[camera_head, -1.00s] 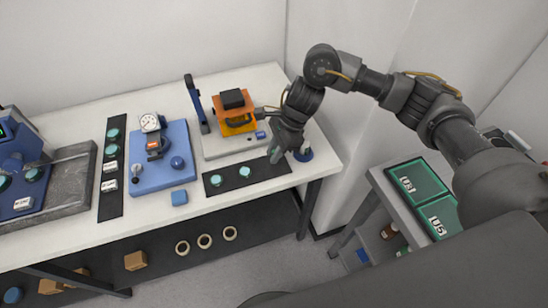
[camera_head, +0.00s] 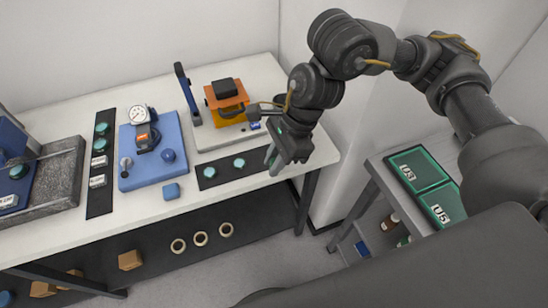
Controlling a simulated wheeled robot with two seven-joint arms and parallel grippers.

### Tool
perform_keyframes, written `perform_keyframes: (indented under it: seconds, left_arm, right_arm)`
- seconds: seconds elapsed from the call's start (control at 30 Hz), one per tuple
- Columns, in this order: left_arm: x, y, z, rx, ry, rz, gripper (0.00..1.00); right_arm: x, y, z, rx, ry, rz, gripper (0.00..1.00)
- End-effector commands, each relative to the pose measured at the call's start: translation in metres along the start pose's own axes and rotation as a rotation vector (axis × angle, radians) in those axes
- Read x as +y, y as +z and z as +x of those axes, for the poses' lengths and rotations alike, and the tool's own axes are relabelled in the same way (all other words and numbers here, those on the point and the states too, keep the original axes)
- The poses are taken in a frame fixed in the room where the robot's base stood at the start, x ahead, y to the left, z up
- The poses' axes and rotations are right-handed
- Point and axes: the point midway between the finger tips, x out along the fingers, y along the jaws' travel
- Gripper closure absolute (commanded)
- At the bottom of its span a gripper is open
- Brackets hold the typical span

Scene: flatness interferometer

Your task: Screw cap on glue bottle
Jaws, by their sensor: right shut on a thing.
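My right gripper (camera_head: 281,160) is over the front right part of the white table, to the right of the black strip with teal discs. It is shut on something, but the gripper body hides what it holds. No glue bottle or loose cap can be made out for certain. A small brown bottle (camera_head: 390,221) with a pale label stands on the lower shelf of the right-hand stand, apart from the gripper. My left gripper is not in view.
A blue base with a dial gauge (camera_head: 139,114) and an orange-and-black device (camera_head: 226,96) stand on the white table (camera_head: 226,198). A black strip (camera_head: 208,183) lies near its front edge. Green trays (camera_head: 421,171) are on the right-hand stand.

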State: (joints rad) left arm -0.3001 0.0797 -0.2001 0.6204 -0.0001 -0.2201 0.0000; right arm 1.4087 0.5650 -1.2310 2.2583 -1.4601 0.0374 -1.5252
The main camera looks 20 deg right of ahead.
Motion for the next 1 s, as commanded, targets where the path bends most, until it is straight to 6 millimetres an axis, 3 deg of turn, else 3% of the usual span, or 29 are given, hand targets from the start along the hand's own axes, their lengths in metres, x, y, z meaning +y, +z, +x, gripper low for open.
perform_keyframes:
  seconds: [0.1, 0.17, 0.27, 0.7, 1.0]
  left_arm:
    - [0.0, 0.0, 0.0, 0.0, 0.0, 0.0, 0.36]
    - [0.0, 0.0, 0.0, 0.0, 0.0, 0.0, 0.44]
    - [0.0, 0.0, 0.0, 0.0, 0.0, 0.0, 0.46]
    - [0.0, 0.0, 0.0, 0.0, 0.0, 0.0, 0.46]
    - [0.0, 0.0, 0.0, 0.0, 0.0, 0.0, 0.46]
  right_arm:
    - [0.0, 0.0, 0.0, 0.0, 0.0, 0.0, 1.0]
    - [0.0, 0.0, 0.0, 0.0, 0.001, -0.001, 1.0]
    - [-0.003, -0.006, -0.001, 0.001, 0.011, -0.024, 1.0]
    - [-0.034, -0.09, -0.025, 0.001, 0.189, -0.451, 1.0]
    - [-0.039, -0.109, -0.033, -0.001, 0.233, -0.562, 1.0]
